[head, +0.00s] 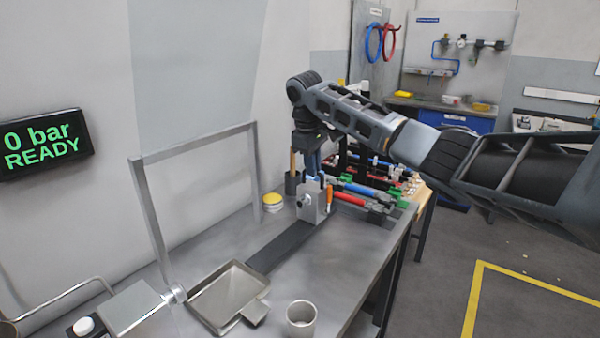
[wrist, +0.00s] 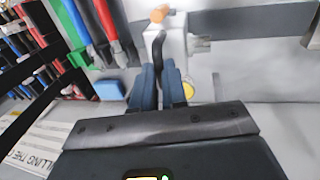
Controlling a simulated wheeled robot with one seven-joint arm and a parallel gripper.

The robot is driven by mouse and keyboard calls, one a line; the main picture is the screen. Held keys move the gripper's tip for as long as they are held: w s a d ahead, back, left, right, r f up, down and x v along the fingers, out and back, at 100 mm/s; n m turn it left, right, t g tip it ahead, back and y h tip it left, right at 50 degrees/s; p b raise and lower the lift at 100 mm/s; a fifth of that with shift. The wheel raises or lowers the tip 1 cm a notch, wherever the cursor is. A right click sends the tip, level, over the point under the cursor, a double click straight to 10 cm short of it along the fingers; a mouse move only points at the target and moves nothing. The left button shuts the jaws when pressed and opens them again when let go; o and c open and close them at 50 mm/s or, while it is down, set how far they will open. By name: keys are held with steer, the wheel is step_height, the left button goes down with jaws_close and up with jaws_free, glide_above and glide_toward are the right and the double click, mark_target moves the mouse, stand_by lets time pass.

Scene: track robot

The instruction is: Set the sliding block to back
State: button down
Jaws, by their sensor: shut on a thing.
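The sliding block (head: 313,208) is a grey metal block at the far end of a dark rail (head: 287,250) on the steel table. It also shows in the wrist view (wrist: 177,42), with an orange-tipped part (wrist: 160,13) beside it. My gripper (head: 314,176) points down at the block from above. In the wrist view its two blue fingers (wrist: 159,82) are shut on a dark upright part at the block's top. The fingers partly hide where they grip. The rail runs from the block toward the metal tray at the front.
A square metal tray (head: 203,317) and a metal cup (head: 301,320) stand at the front of the table. A yellow-topped tin (head: 272,202) is left of the block. Red- and blue-handled tools (head: 352,199) lie close on its right. A grey frame (head: 148,215) stands at the left.

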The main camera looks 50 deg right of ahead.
mark_target(311, 187)
steer(key=shift+d+r, duration=0.2)
steer(key=shift+d, duration=0.2)
steer(key=c, duration=1.2)
jaws_free()
steer(key=shift+f, duration=0.15)
steer(key=shift+o, duration=0.2)
step_height(311, 187, up, 8)
steer(key=a+b, duration=0.1)
steer(key=shift+a+f, duration=0.15)
steer(key=shift+a, duration=0.05)
